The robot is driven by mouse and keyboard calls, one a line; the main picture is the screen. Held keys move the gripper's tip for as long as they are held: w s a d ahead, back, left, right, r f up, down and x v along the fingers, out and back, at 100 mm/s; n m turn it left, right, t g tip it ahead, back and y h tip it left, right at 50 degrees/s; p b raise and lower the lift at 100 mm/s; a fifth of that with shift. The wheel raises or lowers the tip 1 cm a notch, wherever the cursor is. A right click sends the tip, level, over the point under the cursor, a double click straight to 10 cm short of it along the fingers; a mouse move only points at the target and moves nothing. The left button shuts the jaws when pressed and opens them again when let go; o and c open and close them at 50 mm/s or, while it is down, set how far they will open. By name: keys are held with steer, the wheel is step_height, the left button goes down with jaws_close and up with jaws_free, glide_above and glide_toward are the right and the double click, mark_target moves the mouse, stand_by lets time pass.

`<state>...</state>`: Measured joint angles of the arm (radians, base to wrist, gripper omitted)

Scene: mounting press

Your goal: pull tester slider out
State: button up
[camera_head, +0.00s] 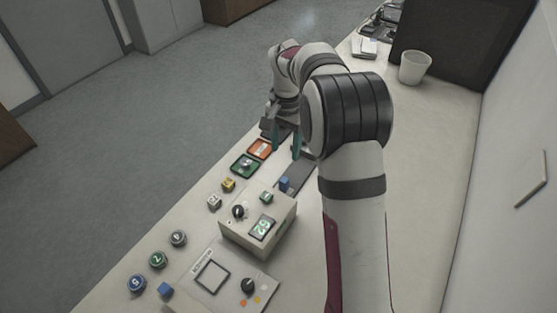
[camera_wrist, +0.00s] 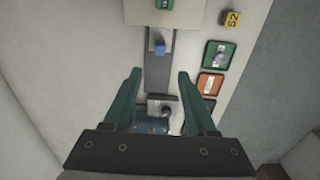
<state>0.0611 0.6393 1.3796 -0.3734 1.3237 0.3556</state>
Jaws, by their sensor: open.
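A blue slider knob (camera_head: 284,184) stands on a dark grey rail (camera_head: 299,176) that runs out from a beige box (camera_head: 258,230) with a lit display, a black dial and a green button. In the wrist view, the blue knob (camera_wrist: 160,48) sits near the box end of the rail (camera_wrist: 157,75). My gripper (camera_head: 286,143) is open and empty above the bench, farther along the rail from the box. In the wrist view its teal fingertips (camera_wrist: 160,72) are spread to either side of the rail, with the knob ahead of them.
Green (camera_wrist: 217,54) and orange (camera_wrist: 211,84) trays lie beside the rail. Small yellow and white cubes and several numbered round pieces line the bench's front edge. A dark device (camera_wrist: 158,108) shows between my fingers. A white cup (camera_head: 414,67) stands far back.

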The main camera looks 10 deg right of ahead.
mark_target(284, 179)
step_height(284, 179, down, 14)
steer(key=shift+r, duration=0.1)
jaws_close()
stand_by(0.3)
stand_by(1.2)
